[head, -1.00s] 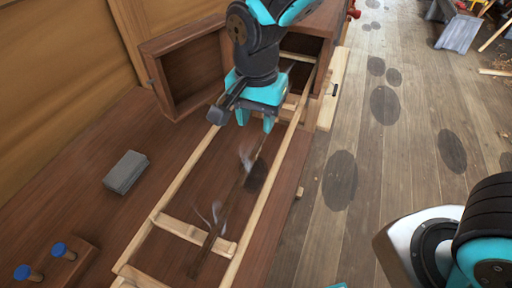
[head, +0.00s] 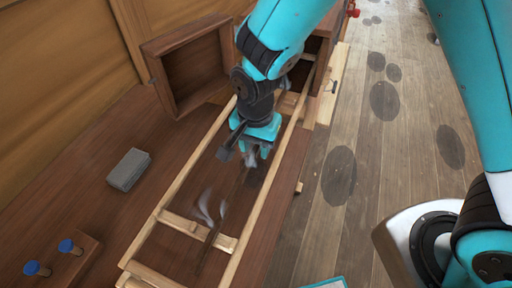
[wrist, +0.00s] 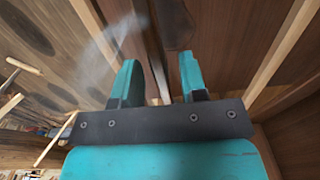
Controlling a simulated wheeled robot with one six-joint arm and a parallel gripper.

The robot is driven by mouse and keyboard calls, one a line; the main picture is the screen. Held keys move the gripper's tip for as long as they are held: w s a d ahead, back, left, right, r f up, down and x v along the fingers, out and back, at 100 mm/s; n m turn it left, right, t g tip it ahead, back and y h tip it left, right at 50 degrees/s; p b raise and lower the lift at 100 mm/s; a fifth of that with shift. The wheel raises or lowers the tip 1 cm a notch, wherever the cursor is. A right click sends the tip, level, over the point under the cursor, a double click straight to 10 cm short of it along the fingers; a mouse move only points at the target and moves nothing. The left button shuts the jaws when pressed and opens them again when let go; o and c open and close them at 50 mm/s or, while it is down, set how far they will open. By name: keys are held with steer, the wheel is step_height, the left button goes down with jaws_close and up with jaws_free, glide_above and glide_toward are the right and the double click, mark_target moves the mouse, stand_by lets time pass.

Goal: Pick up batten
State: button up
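The batten looks to be the thin dark brown strip (head: 208,247) lying lengthwise between two pale rails. Its middle is hidden under my arm in the head view. My gripper (head: 250,150) points down above it. In the wrist view the two teal fingers of my gripper (wrist: 158,68) stand apart. The strip (wrist: 153,50) runs between them, with gaps on both sides. I cannot tell how far below the fingertips it lies.
Pale rails with a cross-piece (head: 198,231) frame the strip. Whitish, see-through curved shapes (head: 207,207) stand by it. A grey block (head: 128,169), blue-topped pegs (head: 67,246) and an open wooden box (head: 192,72) are at left.

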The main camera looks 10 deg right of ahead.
jaws_close()
steer(key=shift+r, duration=0.1)
